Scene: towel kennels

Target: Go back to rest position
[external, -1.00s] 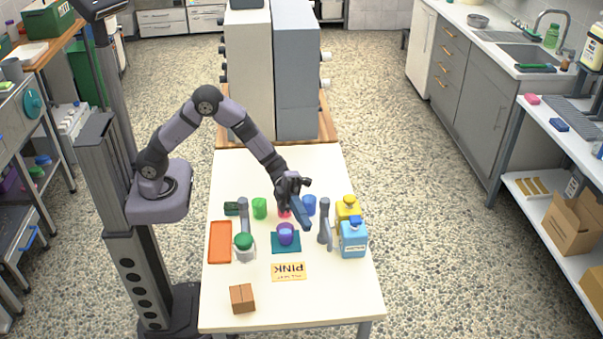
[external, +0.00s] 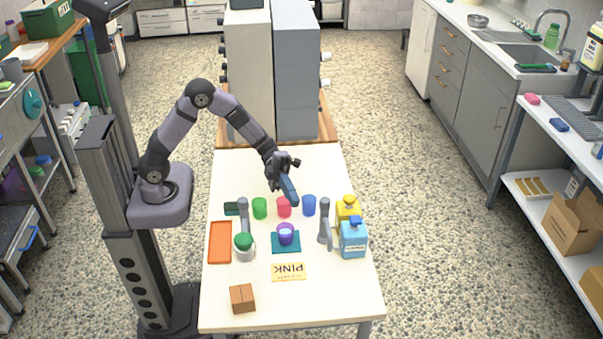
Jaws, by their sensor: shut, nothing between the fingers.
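My gripper (external: 291,197) is shut and empty. It hangs above the back part of the white table (external: 345,295), its blue fingers pointing down just over the pink cup. The pink cup (external: 284,208) stands upright between a green cup (external: 260,208) on its left and a blue cup (external: 309,206) on its right. Whether the fingertips clear the pink cup's rim is too small to tell. A purple cup (external: 286,236) stands on a teal mat (external: 293,249) in front of them. My arm is bent, elbow high, reaching from the left.
Grey upright posts (external: 325,222) flank the teal mat. A yellow bottle (external: 348,210) and a blue bottle (external: 353,240) stand at the right.

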